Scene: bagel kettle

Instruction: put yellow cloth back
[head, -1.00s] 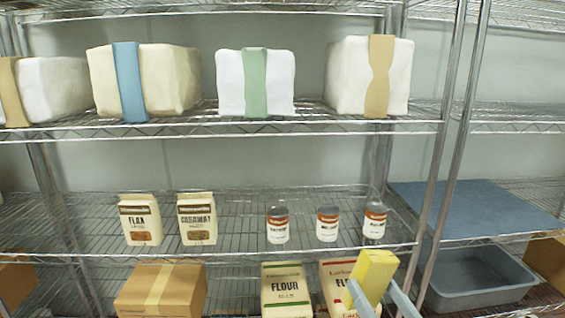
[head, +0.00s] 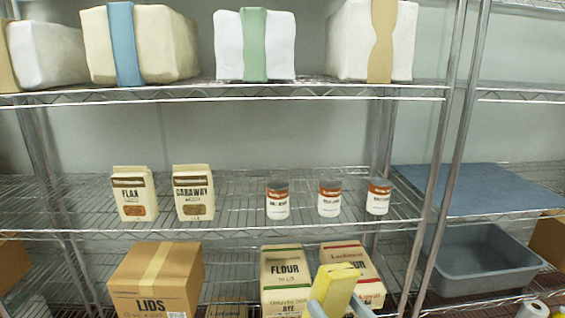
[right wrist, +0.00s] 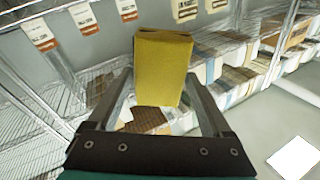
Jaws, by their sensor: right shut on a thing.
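The yellow cloth (head: 335,287) is a block-like yellow bundle at the lower middle right of the head view. My right gripper (head: 336,306) is shut on it and holds it up in front of the flour bags. In the right wrist view the cloth (right wrist: 162,68) sits between the two fingers of my right gripper (right wrist: 160,95) and sticks out past their tips. My left gripper is not in view.
Wire shelves fill the view. The middle shelf holds a flax bag (head: 134,194), a caraway bag (head: 194,193) and three cans (head: 329,199). Below are flour bags (head: 284,272) and a lids box (head: 156,279). A grey tub (head: 478,262) stands right, below a blue sheet (head: 475,188).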

